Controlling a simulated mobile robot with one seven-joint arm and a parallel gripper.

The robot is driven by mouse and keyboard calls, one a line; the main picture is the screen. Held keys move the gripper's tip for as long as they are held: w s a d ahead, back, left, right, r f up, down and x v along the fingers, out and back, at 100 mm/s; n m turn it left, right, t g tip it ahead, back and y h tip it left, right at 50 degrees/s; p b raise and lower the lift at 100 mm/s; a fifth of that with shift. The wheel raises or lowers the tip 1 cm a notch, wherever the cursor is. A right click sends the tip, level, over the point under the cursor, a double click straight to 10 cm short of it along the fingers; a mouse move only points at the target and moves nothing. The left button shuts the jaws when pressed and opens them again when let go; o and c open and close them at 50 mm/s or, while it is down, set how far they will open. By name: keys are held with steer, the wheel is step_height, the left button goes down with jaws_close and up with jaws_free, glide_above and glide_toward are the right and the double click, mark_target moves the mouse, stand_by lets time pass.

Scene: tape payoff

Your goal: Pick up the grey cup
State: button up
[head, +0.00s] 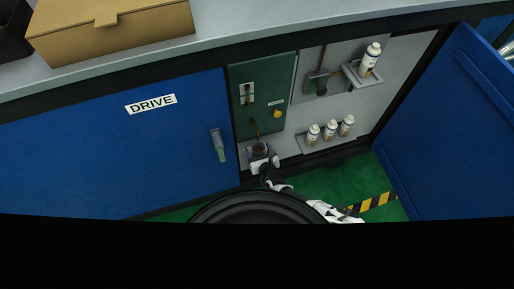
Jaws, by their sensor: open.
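A small greyish cup (259,147) with a brownish inside appears low in the open cabinet, under a brown lever or spout at the foot of the green panel. My gripper (262,160) is at the cup, with its pale fingers open and seemingly on either side of it. Whether the fingers touch the cup cannot be told at this size. The gripper and wrist hide the cup's lower part and whatever it rests on.
A dark grey holder (318,83) with a brown stick hangs on the grey back panel. White bottles stand on an upper shelf (363,77) and a lower shelf (327,143). A blue door (445,125) stands open at right. A cardboard box (112,29) lies on the worktop.

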steer(key=c, duration=1.1)
steer(key=shift+c, duration=0.2)
steer(key=shift+r, duration=0.15)
